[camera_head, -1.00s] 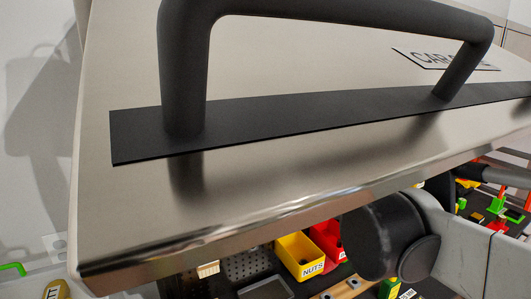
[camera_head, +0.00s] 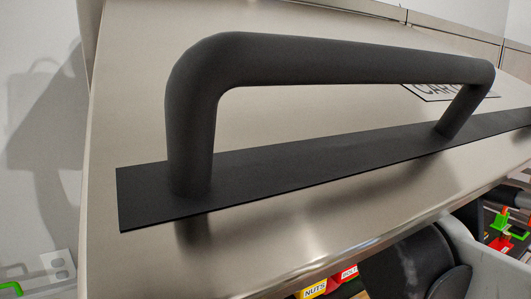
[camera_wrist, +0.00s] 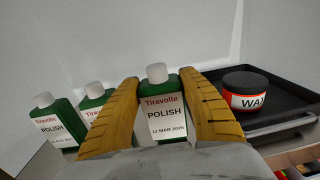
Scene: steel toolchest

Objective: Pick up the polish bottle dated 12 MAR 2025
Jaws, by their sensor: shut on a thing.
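A green polish bottle (camera_wrist: 163,118) with a white cap stands between the two yellow fingers of my gripper (camera_wrist: 160,80) in the wrist view. Its white label reads Tiravolle POLISH, with a date starting 12 MAR; the last digit of the year is too small to be sure of. My gripper is shut on this bottle. Two more green polish bottles stand to the left: one at the far left (camera_wrist: 55,122), and one (camera_wrist: 97,103) partly hidden behind the left finger. The head view shows neither the bottles nor my gripper.
A round WAX tin (camera_wrist: 247,92) stands on a black tray (camera_wrist: 285,107) right of my gripper. A large steel lid (camera_head: 300,30) with a thick black handle (camera_head: 330,62) fills the head view. A yellow NUTS bin (camera_head: 313,290) and a red bin (camera_head: 347,274) show below it.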

